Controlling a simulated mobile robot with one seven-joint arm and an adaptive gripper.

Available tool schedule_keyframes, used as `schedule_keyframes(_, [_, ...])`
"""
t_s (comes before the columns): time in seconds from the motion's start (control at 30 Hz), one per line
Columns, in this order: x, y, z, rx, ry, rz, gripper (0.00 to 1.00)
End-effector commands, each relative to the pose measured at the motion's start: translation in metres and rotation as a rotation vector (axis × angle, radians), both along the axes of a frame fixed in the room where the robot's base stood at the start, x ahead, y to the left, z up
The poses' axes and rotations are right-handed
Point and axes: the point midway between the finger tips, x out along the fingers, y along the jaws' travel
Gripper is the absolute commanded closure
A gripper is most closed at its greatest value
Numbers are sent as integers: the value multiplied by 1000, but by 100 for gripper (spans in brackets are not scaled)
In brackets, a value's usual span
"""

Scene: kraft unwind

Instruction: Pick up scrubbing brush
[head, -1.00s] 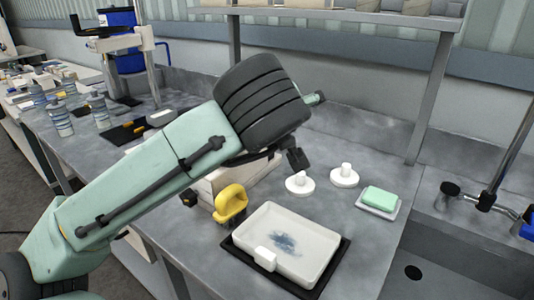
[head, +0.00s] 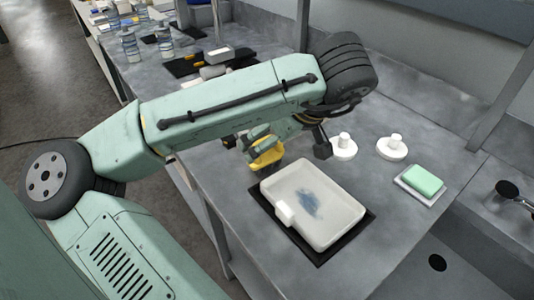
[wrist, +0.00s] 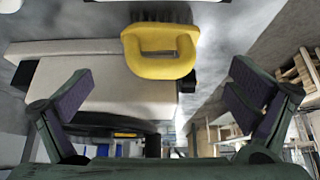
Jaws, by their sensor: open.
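The scrubbing brush (head: 268,155) has a yellow loop handle and stands on the counter beside the white tray, partly hidden by my gripper in the head view. In the wrist view the brush (wrist: 160,66) is at the top centre, with dark bristles on its far side. My gripper (wrist: 160,88) is open and empty, its two fingers spread to the left and right of the handle's line. The handle lies beyond the fingertips, not visibly touched. In the head view my gripper (head: 257,138) is at the brush, largely hidden by my arm.
A white tray (head: 340,196) with a blue stain sits on a black mat (head: 323,254). Two white knobbed discs (head: 344,147) (head: 392,148) and a green sponge (head: 423,180) on a dish stand to the right. A sink is at the lower right. Bottles (head: 131,46) stand farther back.

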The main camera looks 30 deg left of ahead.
Motion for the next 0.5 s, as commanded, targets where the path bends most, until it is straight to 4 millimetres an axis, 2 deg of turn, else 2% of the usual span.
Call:
schedule_keyframes(0.1, [2,7,-18,-4,1,2,0])
schedule_keyframes(0.3, [7,20,-41,-3,0,1,0])
schedule_keyframes(0.5, [8,24,-41,-1,0,-1,0])
